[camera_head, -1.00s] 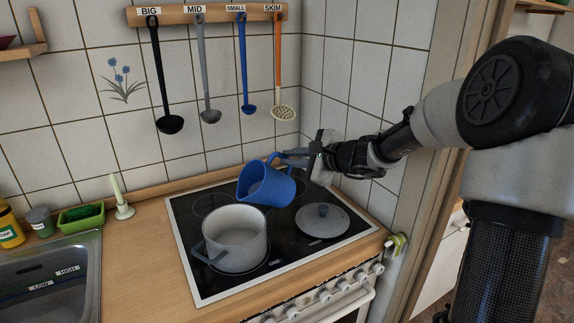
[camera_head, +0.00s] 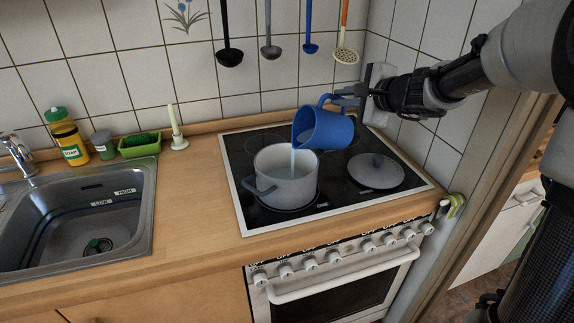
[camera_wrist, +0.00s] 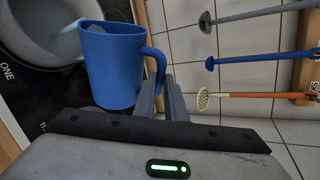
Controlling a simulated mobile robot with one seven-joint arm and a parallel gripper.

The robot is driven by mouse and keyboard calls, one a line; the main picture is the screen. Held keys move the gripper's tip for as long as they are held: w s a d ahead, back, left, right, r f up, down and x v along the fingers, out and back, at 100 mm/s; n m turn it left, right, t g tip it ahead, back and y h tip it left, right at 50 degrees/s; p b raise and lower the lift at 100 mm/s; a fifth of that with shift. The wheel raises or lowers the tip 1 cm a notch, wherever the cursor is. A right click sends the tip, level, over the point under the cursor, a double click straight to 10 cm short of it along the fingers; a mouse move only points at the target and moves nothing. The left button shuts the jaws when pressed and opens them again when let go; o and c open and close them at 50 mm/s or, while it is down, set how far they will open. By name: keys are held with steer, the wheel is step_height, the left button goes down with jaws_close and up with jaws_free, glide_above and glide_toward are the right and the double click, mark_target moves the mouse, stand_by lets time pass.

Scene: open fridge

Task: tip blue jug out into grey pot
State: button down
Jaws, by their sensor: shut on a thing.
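The blue jug (camera_head: 327,131) is tilted to the left above the right side of the grey pot (camera_head: 285,181). A thin pale stream of liquid (camera_head: 293,162) runs from its lip down into the pot. The pot stands upright on the front left of the black hob. My gripper (camera_head: 345,96) is shut on the jug's handle, at its upper right. In the wrist view the jug (camera_wrist: 110,68) hangs beyond my gripper (camera_wrist: 166,90), with the pot (camera_wrist: 40,62) behind it at upper left. The liquid level inside the pot cannot be made out.
A grey lid (camera_head: 376,171) lies on the hob (camera_head: 247,215), right of the pot. Ladles and a skimmer (camera_head: 345,56) hang on the tiled wall behind. A sink (camera_head: 75,215), soap bottle (camera_head: 68,138) and candle (camera_head: 176,125) are left. The counter (camera_head: 195,200) between sink and hob is clear.

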stand_by(0.3)
steer(key=shift+s+a+n+b, duration=0.1)
steer(key=shift+a+n+b, duration=0.3)
steer(key=shift+b, duration=0.5)
steer(key=shift+s+a+r+h+b, duration=0.2)
steer(key=shift+a+r+h+b, duration=0.1)
steer(key=shift+b, duration=0.15)
steer(key=shift+s+a+r+n+t+b, duration=0.2)
steer(key=shift+a+r+n+t+b, duration=0.15)
steer(key=shift+a+b, duration=0.2)
steer(key=shift+r+h, duration=0.2)
steer(key=shift+h, duration=0.1)
